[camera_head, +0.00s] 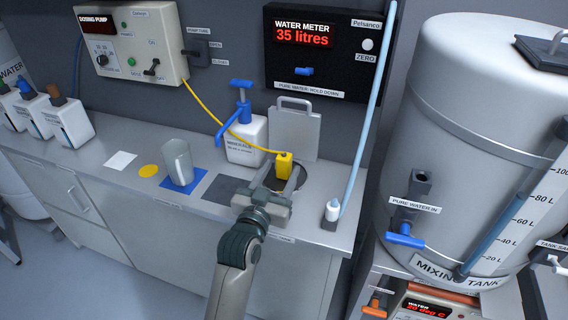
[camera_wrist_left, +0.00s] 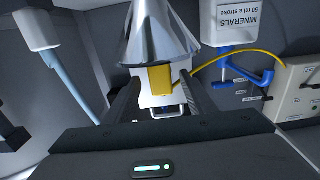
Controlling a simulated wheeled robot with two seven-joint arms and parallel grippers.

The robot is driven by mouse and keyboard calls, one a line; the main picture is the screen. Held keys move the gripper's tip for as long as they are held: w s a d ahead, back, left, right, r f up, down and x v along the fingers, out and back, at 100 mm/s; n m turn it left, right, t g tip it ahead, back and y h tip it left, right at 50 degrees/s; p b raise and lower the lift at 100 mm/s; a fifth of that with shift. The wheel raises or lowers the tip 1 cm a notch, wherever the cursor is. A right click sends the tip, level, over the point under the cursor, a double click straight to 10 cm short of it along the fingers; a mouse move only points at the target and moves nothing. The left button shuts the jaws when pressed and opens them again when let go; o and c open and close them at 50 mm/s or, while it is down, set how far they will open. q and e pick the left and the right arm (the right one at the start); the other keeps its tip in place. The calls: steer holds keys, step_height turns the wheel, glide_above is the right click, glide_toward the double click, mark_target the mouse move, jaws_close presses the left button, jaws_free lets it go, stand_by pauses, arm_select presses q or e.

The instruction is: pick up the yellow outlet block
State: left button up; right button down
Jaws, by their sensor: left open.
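The yellow outlet block (camera_head: 284,165) stands at the back of the counter, at the end of a thin yellow tube. In the wrist view the yellow block (camera_wrist_left: 160,79) lies between the two dark fingers. My left gripper (camera_head: 283,178) reaches over the counter with its fingers open, one on each side of the block. I see no clear contact between the fingers and the block. A shiny metal cone-like part (camera_wrist_left: 157,30) is just above the block in the wrist view. My right gripper is not in view.
A white minerals bottle (camera_head: 240,150) with a blue pump stands left of the block. A metal plate with a handle (camera_head: 296,133) stands behind it. A light blue hose (camera_head: 366,120) hangs at right. A metal jug (camera_head: 178,161) stands on a blue square farther left.

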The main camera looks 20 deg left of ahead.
mark_target(281, 167)
arm_select(q)
steer(key=shift+w+p, duration=0.65)
steer(key=shift+w, duration=1.25)
jaws_close()
steer(key=shift+r, duration=0.1)
